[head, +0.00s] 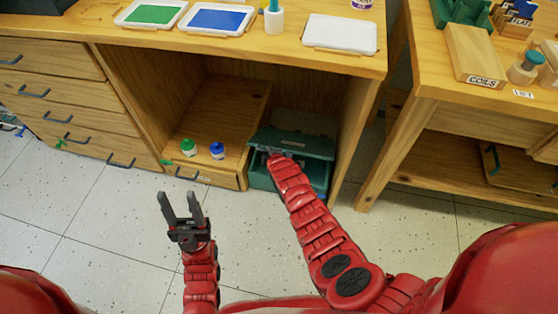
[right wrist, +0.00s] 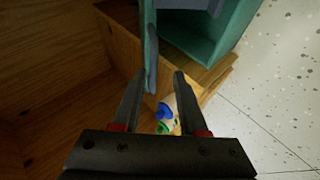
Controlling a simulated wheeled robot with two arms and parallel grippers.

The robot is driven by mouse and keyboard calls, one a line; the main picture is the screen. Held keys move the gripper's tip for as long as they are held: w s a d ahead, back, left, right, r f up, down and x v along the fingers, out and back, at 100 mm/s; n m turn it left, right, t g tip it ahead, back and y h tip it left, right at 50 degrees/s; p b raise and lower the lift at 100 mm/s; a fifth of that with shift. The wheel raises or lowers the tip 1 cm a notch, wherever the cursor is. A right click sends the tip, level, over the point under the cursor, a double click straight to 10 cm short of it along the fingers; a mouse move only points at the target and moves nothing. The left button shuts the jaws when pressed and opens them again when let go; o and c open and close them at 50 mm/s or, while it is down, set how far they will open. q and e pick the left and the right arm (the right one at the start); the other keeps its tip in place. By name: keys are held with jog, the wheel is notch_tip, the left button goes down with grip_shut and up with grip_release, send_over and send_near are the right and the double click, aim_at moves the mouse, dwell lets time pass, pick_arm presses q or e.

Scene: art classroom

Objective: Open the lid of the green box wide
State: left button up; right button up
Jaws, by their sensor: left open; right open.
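The green box (head: 259,178) stands in the open bay under the desk, at its right side. Its lid (head: 300,145) looks partly raised, with a dark gap below it. In the right wrist view the box's open inside (right wrist: 212,35) shows, and the lid (right wrist: 151,50) is seen nearly edge-on. My right gripper (head: 274,156) is at the front of the box. It also shows in the right wrist view (right wrist: 158,73), open, with the lid's edge between its fingers; contact cannot be told. My left gripper (head: 181,207) is open and empty above the floor, left of the box.
Two small bottles, green-capped (head: 188,147) and blue-capped (head: 217,150), stand on the low wooden shelf left of the box. The desk top (head: 270,50) overhangs the bay. A second wooden table (head: 430,75) stands right. The floor (head: 110,215) in front is clear.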

jog(key=p+v, duration=1.6)
jog(key=p, duration=0.6)
jog(key=shift+d+r, duration=0.2)
jog(key=shift+r, duration=0.2)
dwell(0.6)
jog(key=shift+s, duration=0.1)
jog(key=shift+c, duration=0.3)
